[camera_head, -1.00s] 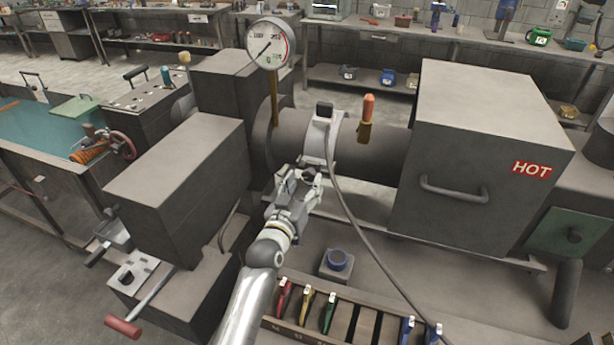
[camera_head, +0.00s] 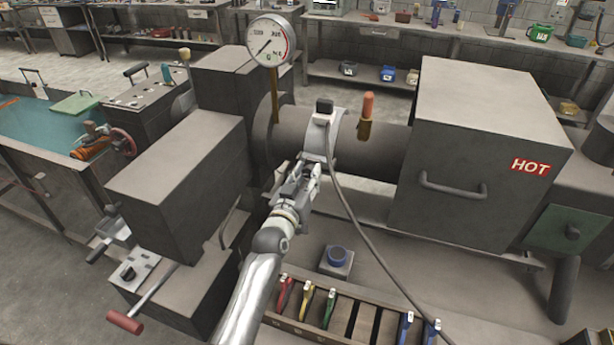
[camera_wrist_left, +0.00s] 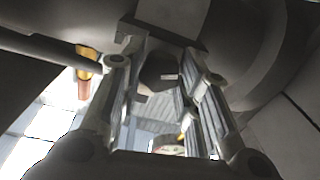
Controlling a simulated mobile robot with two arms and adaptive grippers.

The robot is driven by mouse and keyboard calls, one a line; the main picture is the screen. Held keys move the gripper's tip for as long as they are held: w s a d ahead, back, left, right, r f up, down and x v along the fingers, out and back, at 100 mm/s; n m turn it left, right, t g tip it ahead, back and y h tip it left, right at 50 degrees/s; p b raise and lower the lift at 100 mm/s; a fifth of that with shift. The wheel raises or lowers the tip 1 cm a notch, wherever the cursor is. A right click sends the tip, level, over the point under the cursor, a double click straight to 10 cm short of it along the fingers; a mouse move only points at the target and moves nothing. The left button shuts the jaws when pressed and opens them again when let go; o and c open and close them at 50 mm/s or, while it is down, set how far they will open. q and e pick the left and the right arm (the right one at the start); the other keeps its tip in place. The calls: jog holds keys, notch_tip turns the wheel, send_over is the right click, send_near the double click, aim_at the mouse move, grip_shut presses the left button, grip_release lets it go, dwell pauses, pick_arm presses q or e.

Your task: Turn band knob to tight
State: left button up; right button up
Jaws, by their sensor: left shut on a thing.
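A light grey band (camera_head: 322,143) wraps around the dark horizontal tube (camera_head: 380,148), with a black block on top and a grey cable hanging from it. My left gripper (camera_head: 308,172) reaches up to the lower front of the band. In the left wrist view a dark round knob (camera_wrist_left: 160,72) with a light mark on its face sits between the two fingers (camera_wrist_left: 158,80), and the gripper is shut on it. In the head view the fingers hide the knob. I cannot read its setting. My right gripper is in neither view.
A grey box marked HOT (camera_head: 480,130) stands right.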

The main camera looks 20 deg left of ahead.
pick_arm(q)
jog(key=shift+r+m+p, duration=0.1)
jog(key=shift+m+p, duration=0.2)
jog(key=shift+m, duration=0.6)
jog(key=m, duration=0.3)
jog(key=o, duration=1)
jog(key=shift+s, duration=0.1)
jog(key=s, duration=1.1)
jog(key=shift+s+a, duration=0.25)
jog(key=shift+s, duration=0.15)
